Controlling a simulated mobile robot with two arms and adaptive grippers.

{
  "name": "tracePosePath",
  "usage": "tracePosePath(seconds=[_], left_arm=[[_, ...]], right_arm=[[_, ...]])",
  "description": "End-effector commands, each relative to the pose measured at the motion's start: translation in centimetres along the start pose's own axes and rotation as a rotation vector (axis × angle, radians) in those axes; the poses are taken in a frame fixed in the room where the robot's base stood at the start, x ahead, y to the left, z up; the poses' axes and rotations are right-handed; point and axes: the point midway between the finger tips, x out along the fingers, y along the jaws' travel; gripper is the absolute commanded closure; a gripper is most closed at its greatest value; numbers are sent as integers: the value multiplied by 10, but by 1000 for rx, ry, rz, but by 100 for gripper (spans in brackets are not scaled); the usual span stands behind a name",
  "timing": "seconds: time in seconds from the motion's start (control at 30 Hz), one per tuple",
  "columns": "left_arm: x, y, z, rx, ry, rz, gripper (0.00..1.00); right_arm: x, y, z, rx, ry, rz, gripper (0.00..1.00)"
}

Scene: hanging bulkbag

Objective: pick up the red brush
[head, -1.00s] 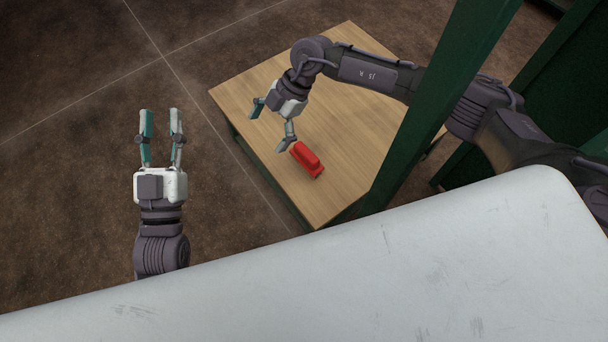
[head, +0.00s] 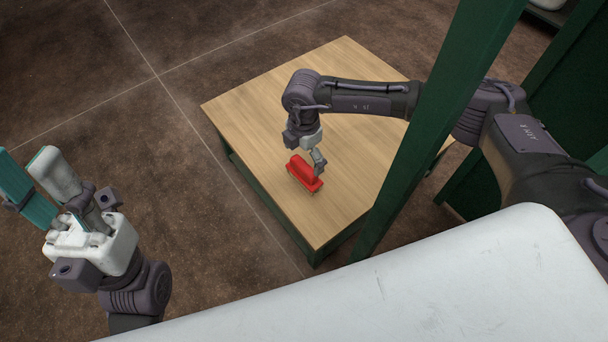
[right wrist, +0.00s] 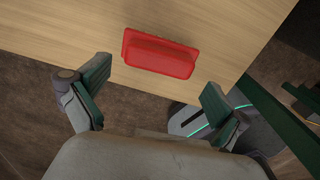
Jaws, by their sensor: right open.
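The red brush (head: 303,174) lies on the wooden top of a low table, near its left front edge. In the right wrist view the brush (right wrist: 160,54) lies crosswise just ahead of and between the fingertips, with no finger on it. My right gripper (head: 318,160) points down over the brush. Its two fingers stand wide apart in the right wrist view (right wrist: 156,76), and it is empty. One finger is partly hidden in the head view. My left gripper (head: 25,160) is at the far left, open and empty, away from the table.
A green post (head: 430,130) rises close to my right arm. A large pale surface (head: 430,270) fills the lower right. Brown floor (head: 200,60) lies open at the left.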

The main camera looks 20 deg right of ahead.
Motion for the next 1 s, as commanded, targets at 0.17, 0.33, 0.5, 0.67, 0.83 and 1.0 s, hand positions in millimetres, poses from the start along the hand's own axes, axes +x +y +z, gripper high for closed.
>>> tracePosePath(seconds=[0.17, 0.33, 0.5, 0.67, 0.83, 1.0], left_arm=[[-12, 0, 2, 0, 1, 0, 61], [-25, 0, 6, 0, 4, 2, 61], [-21, 0, 8, 2, 16, 9, 61], [-20, 0, 8, 2, 15, 9, 61], [-20, 0, 7, 2, 15, 9, 61], [-21, 0, 7, 1, 13, 7, 61]], right_arm=[[18, 0, 0, 0, 0, -1, 0], [45, 0, 1, 0, 0, -1, 0], [53, 0, 1, 0, 0, 0, 0], [52, 0, 1, 0, 1, 0, 3], [52, 0, 1, 0, 1, 0, 32], [51, 0, 1, 0, 1, 1, 46]])
